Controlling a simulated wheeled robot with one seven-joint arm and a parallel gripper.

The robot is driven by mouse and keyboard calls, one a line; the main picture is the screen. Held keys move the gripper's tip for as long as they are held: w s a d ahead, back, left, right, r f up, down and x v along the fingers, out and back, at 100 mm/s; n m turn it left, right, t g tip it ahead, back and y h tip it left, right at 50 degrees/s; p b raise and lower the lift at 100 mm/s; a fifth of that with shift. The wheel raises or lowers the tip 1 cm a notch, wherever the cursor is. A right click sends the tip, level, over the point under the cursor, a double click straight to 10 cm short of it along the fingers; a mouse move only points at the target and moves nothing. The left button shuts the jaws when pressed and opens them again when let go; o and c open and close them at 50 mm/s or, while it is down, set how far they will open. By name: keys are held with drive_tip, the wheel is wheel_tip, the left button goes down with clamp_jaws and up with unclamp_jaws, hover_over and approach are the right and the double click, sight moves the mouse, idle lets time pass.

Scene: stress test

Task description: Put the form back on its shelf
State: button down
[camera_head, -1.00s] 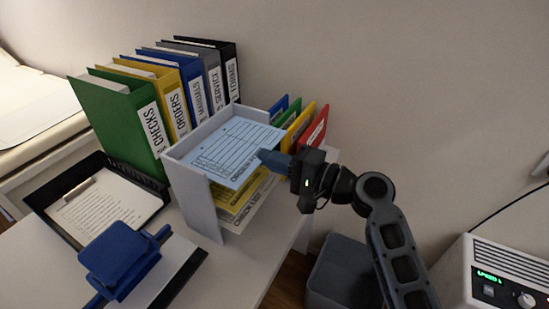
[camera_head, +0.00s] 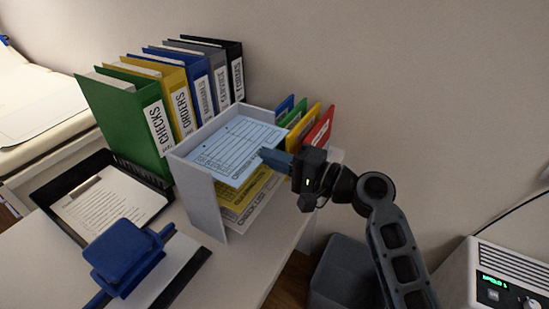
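The light blue printed form (camera_head: 235,150) lies nearly flat at the top level of a grey-white shelf rack (camera_head: 203,203) on the desk, between its side walls. Its near right corner sticks out at the front. My gripper (camera_head: 272,157) comes from the right, and its blue fingers meet at that front right edge, seemingly pinching the paper. The fingertips are small here and the grip is partly hidden. Below, a yellow form (camera_head: 247,197) and a whitish form (camera_head: 256,212) sit on lower levels of the rack.
Upright binders, including a green one (camera_head: 128,125), stand behind left. A black tray (camera_head: 63,187) with paper and a blue stamp-like device (camera_head: 122,262) are left. Coloured folders (camera_head: 318,130) stand behind my gripper. A grey bin (camera_head: 340,272) and white machine (camera_head: 500,265) are right.

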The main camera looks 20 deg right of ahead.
drive_tip(key=shift+w+a, duration=0.2)
idle(0.3)
drive_tip(key=c, duration=1.3)
unclamp_jaws()
drive_tip(key=b+v, duration=0.1)
drive_tip(key=v, duration=0.6)
drive_tip(key=shift+s+d, duration=0.25)
drive_tip(key=shift+s, duration=0.05)
